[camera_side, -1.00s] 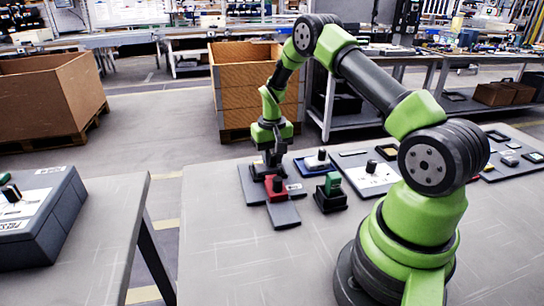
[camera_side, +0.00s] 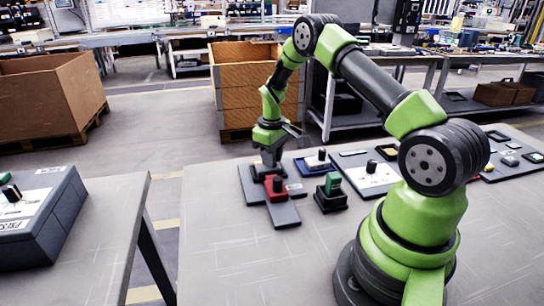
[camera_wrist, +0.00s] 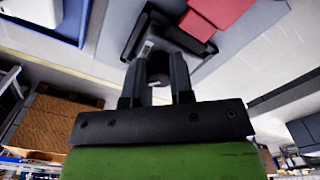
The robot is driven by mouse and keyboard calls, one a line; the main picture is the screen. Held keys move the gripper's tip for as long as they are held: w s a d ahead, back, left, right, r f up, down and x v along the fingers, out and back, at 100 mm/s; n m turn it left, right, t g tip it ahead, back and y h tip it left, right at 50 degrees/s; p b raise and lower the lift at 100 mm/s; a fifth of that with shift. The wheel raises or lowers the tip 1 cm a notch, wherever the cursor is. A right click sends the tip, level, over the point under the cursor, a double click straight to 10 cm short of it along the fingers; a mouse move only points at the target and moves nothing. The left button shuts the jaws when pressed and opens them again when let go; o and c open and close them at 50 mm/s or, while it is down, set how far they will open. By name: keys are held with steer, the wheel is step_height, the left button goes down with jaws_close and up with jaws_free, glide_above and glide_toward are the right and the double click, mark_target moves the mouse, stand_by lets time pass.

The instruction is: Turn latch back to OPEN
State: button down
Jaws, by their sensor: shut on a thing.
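My gripper (camera_wrist: 155,85) is shut on a dark round latch knob (camera_wrist: 158,66), which shows between its two fingers in the wrist view. The knob sits at a black latch base (camera_wrist: 138,38) on a grey plate (camera_wrist: 235,40). In the side view my gripper (camera_side: 267,166) points down at the left end of that plate (camera_side: 283,214), behind the red block (camera_side: 276,188). The knob is hidden there by the gripper and the block. I see no readable OPEN mark.
A blue tray (camera_side: 307,169) and a green block on a black base (camera_side: 331,192) stand to the right. The front of the table (camera_side: 240,265) is clear.

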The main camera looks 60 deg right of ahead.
steer(key=shift+n, duration=3.2)
stand_by(0.5)
steer(key=c, duration=1)
jaws_free()
step_height(320, 180, up, 10)
steer(key=shift+f, duration=0.1)
